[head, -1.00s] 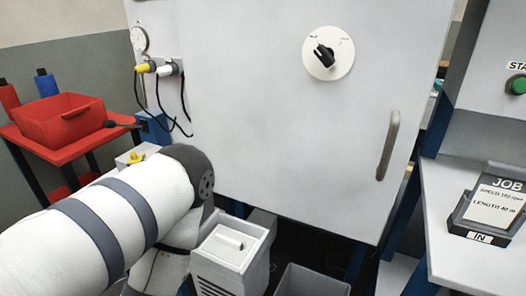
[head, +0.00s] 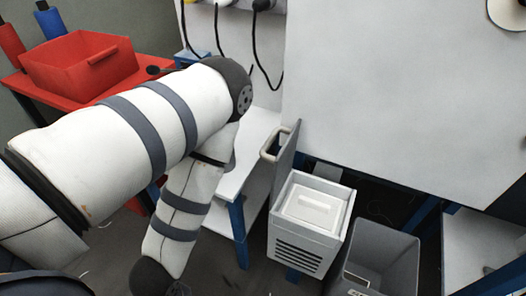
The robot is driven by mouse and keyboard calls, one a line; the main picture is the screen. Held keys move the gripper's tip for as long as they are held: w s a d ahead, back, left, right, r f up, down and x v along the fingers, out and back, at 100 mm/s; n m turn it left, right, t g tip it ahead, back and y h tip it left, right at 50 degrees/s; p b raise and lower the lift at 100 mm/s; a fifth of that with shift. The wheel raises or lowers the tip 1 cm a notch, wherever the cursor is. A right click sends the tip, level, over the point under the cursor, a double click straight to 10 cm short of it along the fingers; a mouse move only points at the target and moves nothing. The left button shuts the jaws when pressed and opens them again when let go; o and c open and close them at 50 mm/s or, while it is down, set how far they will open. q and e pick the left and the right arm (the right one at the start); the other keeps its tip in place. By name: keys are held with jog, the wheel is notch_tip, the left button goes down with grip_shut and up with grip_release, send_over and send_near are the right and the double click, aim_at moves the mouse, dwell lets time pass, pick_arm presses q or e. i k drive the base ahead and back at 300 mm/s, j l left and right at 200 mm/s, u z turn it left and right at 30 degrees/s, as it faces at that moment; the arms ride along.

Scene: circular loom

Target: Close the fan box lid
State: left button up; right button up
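The fan box (head: 305,250) is a light grey box with dark vent slots on its front, low in the middle of the head view. Its top is uncovered and shows a white raised block (head: 316,208) inside. A dark grey lid (head: 287,158) with a pale handle stands up at the box's left back edge, so the lid looks open. My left arm comes in from the left, bends at a dark elbow and hangs down to the left of the box. The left gripper is cut off below the picture edge. My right gripper is not in view.
An open grey bin (head: 378,262) stands to the right of the fan box. A large light grey panel (head: 400,90) hangs above and behind it. A white table (head: 246,160) with blue legs is left of the box. A red tray (head: 80,70) sits at the back left.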

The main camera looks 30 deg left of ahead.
aim_at(283, 163)
jog(key=j+z, duration=0.1)
jog(key=j, duration=0.35)
jog(key=k+j+z, duration=0.1)
jog(key=j, duration=0.4)
jog(key=j+z, duration=0.1)
jog(key=j, duration=0.35)
jog(key=k, duration=0.05)
